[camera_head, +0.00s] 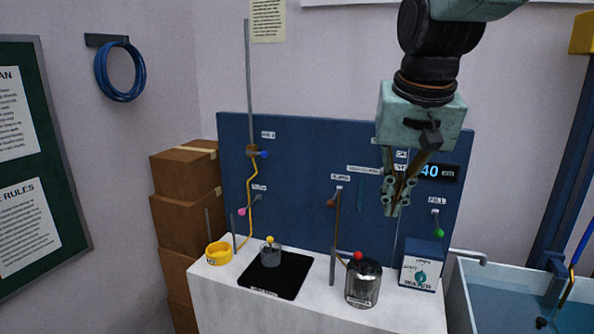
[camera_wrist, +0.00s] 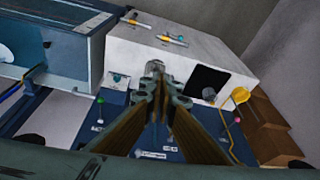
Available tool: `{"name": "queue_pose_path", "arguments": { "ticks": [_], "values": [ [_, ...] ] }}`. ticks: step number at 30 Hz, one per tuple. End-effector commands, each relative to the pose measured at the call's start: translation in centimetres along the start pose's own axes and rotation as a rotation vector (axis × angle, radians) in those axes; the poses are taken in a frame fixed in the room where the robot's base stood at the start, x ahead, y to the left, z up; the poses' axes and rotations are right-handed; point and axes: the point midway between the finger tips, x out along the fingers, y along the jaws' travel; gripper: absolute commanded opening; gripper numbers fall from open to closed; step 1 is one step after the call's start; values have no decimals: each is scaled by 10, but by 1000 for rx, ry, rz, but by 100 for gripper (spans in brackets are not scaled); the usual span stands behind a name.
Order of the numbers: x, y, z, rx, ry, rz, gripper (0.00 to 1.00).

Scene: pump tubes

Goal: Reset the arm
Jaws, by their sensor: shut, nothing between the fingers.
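My gripper (camera_head: 395,208) hangs pointing down in front of the blue panel (camera_head: 300,150), above the right part of the white bench (camera_head: 215,287). Its fingers are shut with nothing between them. In the wrist view, my gripper (camera_wrist: 158,70) points toward the bench, with its fingertips together at the middle of the picture. It is apart from the glass jar (camera_head: 362,290) with a red knob, which stands lower and to the left on the bench. The fingers hide part of the panel and its labels.
The water box (camera_head: 420,270) stands at the bench's right end, near a water tank (camera_head: 500,300). A black mat (camera_head: 290,285) bears a small beaker (camera_head: 271,256). A yellow ring (camera_head: 219,253) is at the left. Brown boxes (camera_head: 185,177) are stacked beside the panel.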

Motion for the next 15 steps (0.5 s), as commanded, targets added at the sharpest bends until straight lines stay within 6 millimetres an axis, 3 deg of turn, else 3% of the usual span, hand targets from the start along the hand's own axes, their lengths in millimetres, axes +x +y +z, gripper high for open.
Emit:
{"name": "queue_pose_path", "arguments": {
  "ticks": [15],
  "values": [
    [-22,32,101,-65,4,-6,0]
  ]
}}
